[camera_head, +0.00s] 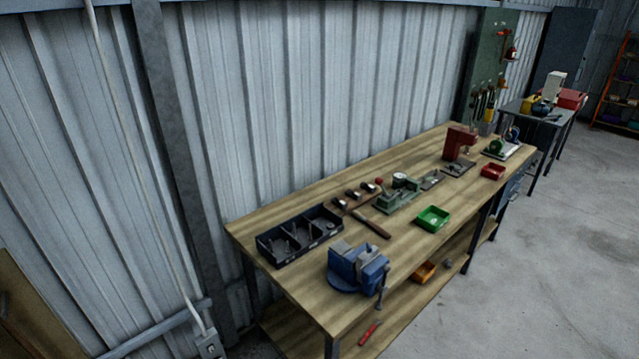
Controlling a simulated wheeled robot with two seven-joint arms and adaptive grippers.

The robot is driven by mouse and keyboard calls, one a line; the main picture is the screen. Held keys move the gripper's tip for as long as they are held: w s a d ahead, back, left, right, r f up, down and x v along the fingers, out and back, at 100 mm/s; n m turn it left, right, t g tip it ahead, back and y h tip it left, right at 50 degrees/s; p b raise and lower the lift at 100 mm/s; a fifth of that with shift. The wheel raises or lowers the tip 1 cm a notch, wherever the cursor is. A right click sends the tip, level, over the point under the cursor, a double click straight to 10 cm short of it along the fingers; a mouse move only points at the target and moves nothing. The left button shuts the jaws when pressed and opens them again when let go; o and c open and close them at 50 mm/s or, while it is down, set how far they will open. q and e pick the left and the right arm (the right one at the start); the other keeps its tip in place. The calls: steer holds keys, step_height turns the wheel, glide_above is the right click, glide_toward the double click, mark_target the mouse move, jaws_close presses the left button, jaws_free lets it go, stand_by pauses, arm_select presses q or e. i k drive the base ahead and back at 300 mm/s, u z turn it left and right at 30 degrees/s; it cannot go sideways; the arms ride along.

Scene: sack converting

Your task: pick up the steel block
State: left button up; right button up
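I cannot clearly make out which thing is the steel block. A small grey metal piece (366,256) shows at the jaws of the blue vise (345,270), near the front left of the wooden workbench (300,290). I cannot tell whether it is a separate block or part of the vise. A small grey lump (448,263) lies on the bench's lower shelf, too small to identify. Neither of my grippers is in view.
Around the vise are a black compartment tray (300,238), a hammer (371,223), a green bin (432,219) and a green-based gauge tool (398,197). A red press (459,142) and red bin (493,172) stand farther back. Concrete floor (540,260) is clear at right.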

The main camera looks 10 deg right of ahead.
mark_target(365, 257)
steer(key=z, duration=2.05)
steer(key=i, duration=1.2)
steer(key=u, duration=2.95)
